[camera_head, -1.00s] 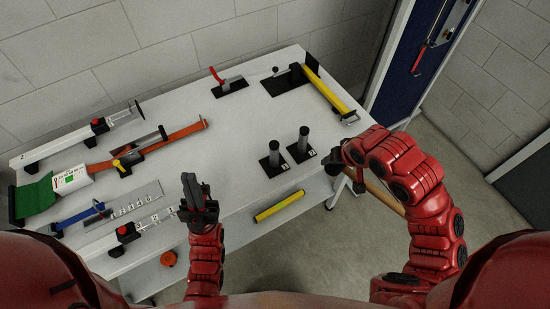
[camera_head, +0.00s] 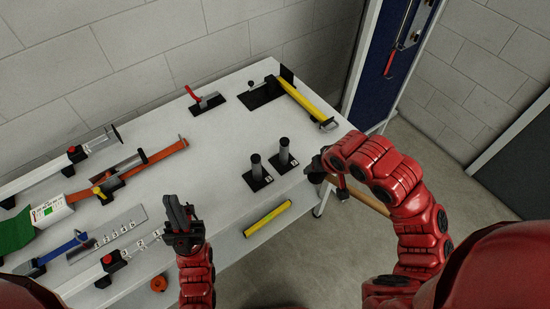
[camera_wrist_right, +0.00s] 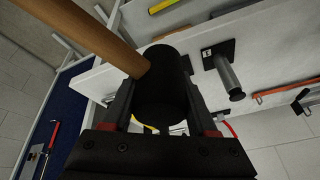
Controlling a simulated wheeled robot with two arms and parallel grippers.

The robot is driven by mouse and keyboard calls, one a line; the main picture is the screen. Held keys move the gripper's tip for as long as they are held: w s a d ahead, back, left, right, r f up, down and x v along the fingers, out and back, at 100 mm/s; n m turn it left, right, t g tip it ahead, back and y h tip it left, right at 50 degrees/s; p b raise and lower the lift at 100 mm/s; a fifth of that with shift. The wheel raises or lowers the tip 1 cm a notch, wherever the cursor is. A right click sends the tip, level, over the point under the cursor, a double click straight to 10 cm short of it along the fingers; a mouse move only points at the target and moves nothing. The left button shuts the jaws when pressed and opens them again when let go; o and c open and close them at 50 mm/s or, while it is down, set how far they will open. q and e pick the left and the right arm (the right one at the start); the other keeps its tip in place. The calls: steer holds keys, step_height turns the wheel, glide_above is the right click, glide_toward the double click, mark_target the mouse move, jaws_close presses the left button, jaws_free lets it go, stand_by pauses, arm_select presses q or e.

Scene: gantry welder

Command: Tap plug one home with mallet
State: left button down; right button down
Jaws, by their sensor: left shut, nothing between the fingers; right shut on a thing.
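Two dark upright posts on black square plates stand near the table's front edge, a left post (camera_head: 257,167) and a right post (camera_head: 284,152). Their number tags are too small to read in the head view. In the right wrist view a post (camera_wrist_right: 229,76) stands on a plate whose tag looks like 1. My right gripper (camera_head: 317,172) is shut on the mallet, just right of the posts and apart from them. The mallet's black head (camera_wrist_right: 163,88) and wooden handle (camera_wrist_right: 108,38) show in the wrist view. My left gripper (camera_head: 178,210) is shut and empty over the table's front.
The white table (camera_head: 215,140) has a clear middle. A yellow bar (camera_head: 267,218) lies along its front edge. A blue panel (camera_head: 378,70) stands behind right.

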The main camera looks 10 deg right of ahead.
steer(key=w+a+r+n+p, duration=0.2)
steer(key=w+a+r+n, duration=0.15)
steer(key=w+a, duration=0.25)
steer(key=r+n+g, duration=0.1)
steer(key=n+g, duration=0.1)
steer(key=n, duration=0.1)
glide_above(255, 156)
steer(key=shift+a+r+b, duration=0.1)
steer(key=shift+r+b, duration=0.1)
steer(key=shift+b, duration=0.2)
steer(key=shift+f+t+y, duration=0.3)
steer(key=shift+f, duration=0.55)
steer(key=shift+b, duration=0.3)
